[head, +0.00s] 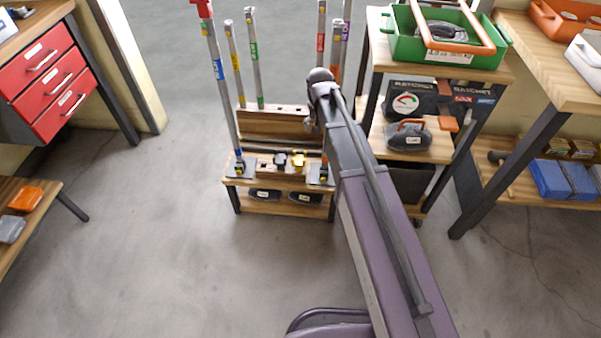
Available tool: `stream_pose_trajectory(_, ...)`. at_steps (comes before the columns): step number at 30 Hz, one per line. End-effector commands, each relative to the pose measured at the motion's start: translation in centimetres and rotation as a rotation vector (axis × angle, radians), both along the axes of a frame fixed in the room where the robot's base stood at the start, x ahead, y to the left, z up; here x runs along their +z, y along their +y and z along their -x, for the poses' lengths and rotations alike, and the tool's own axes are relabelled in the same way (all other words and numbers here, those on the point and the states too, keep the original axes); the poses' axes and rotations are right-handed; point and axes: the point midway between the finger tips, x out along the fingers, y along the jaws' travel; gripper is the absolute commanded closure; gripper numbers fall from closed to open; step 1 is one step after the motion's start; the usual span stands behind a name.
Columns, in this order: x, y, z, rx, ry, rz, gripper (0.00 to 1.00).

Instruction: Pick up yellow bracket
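A small yellow piece that looks like the yellow bracket (298,159) sits on the low wooden stand (258,182), near the right part of its top. It is too small here to make out its exact shape. A smaller dark and pale piece (280,160) lies just left of it. My arm comes up from the bottom and passes just right of the stand. My gripper cannot be made out; the end of my arm is hidden behind its own links.
Long-handled tools, one with a red top (217,80), stand upright in the stand. To the right is a shelf cart with a green crate (455,48) and an orange-handled tool (408,136). A red drawer unit (45,75) is at left. The grey floor in front is clear.

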Motion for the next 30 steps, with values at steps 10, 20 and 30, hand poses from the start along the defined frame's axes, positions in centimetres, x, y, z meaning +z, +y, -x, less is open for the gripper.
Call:
stream_pose_trajectory(10, -7.8, 4.1, -3.1, -0.002, -0.017, -0.004, 0.11)
stream_pose_trajectory(20, -11.6, 6.7, -4.7, -0.006, -0.028, -0.007, 0.11)
stream_pose_trajectory(30, -11.8, 7.0, -4.8, -0.007, -0.03, -0.008, 0.11)
